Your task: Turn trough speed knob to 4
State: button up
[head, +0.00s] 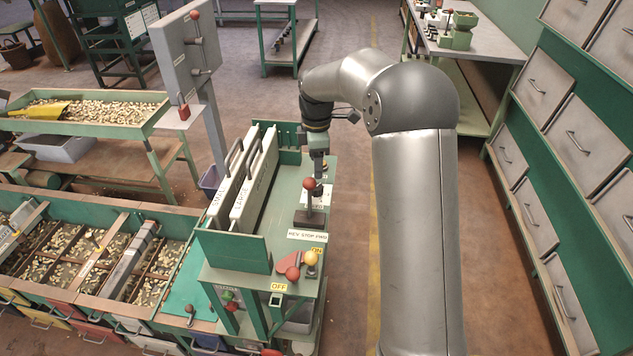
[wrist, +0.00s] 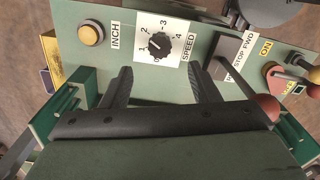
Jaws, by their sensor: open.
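The speed knob (wrist: 159,45) is a small black dial on a white plate marked with numbers up to 4, beside the SPEED label (wrist: 188,47). Its pointer mark is too small to read surely. In the wrist view my gripper (wrist: 160,74) is open and empty, one finger to each side below the knob, and not touching it. In the head view my gripper (head: 319,172) points down over the green control panel. The knob cannot be made out there.
A yellow INCH button (wrist: 91,33) lies left of the dial. Right of it stands the REV STOP FWD lever, with a red ball (head: 309,184) close to my gripper. A red knob (head: 293,273) and yellow knob (head: 311,257) sit nearer the panel's front. Hopper plates (head: 256,178) rise at left.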

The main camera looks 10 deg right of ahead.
aim_at(317, 190)
notch_tip(317, 190, down, 8)
jog(key=shift+r, duration=0.1)
jog(key=c, duration=1)
